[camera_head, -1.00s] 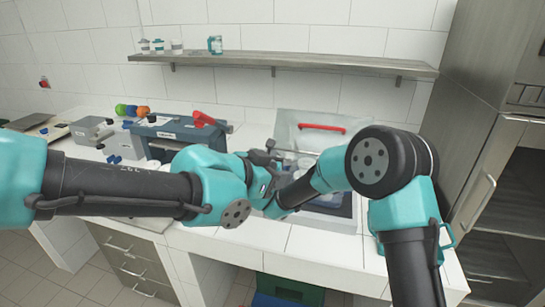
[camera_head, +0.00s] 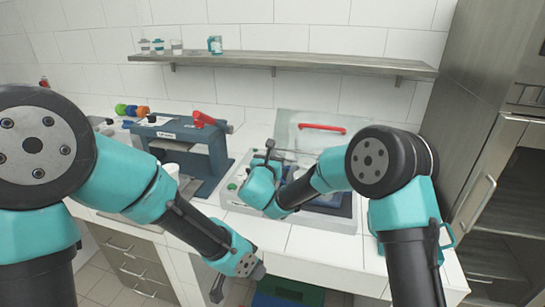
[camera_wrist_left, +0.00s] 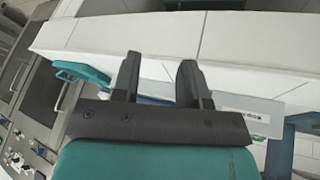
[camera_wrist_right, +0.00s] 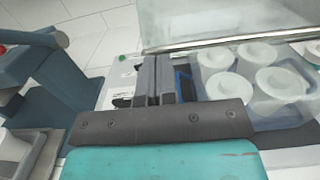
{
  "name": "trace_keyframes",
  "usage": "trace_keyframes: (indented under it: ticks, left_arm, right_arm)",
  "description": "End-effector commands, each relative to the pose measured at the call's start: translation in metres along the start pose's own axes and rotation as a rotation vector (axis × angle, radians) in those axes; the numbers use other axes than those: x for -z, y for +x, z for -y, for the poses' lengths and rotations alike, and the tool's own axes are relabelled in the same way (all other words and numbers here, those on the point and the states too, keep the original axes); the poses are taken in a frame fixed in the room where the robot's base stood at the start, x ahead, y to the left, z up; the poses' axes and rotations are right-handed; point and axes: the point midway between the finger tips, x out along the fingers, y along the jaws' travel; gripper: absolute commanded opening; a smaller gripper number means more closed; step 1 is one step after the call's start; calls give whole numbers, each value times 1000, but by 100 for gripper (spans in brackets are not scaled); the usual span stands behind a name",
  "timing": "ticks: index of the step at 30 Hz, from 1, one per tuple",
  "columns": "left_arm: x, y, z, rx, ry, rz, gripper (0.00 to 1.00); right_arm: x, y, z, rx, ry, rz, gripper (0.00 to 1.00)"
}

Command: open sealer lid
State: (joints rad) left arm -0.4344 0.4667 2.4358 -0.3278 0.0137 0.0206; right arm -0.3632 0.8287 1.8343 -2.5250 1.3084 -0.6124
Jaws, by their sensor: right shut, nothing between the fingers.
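The sealer's clear lid (camera_head: 292,128) with a red handle (camera_head: 321,128) stands raised at the back of its low base (camera_head: 325,220) in the head view. In the right wrist view, several white-topped cups (camera_wrist_right: 280,82) sit beside my right gripper (camera_wrist_right: 152,65). That gripper is shut and empty above the base's left side; in the head view my arm hides much of the base. My left gripper (camera_wrist_left: 160,68) is open and empty in the left wrist view, near the counter's front edge.
A blue machine with a red lever (camera_head: 203,119) stands left of the sealer, with a white cup (camera_head: 170,170) in front. A wall shelf (camera_head: 330,63) holds several small cups. A steel cabinet (camera_head: 470,130) bounds the right. Drawers (camera_head: 140,265) lie below the counter.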

Motion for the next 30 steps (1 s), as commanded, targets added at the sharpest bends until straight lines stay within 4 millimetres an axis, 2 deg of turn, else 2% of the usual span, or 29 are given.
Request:
trace_keyframes:
  ticks: [1,3,8,15,24,27,30]
  left_arm:
    - [-17,13,6,-8,-47,44,40]
    - [-37,28,17,-13,-119,76,40]
    - [-75,53,45,-13,-271,92,40]
    - [-139,85,79,-1,-494,114,40]
    - [-224,117,104,36,-762,145,40]
    - [-245,123,107,48,-825,154,40]
    - [-258,126,108,56,-864,159,40]
  right_arm:
    - [0,0,0,0,0,0,0]
    - [0,0,0,0,0,0,0]
    - [0,0,0,0,0,0,0]
    - [0,0,0,0,0,0,0]
    - [0,0,0,0,0,0,0]
    - [0,0,0,0,0,0,0]
    - [0,0,0,0,0,0,0]
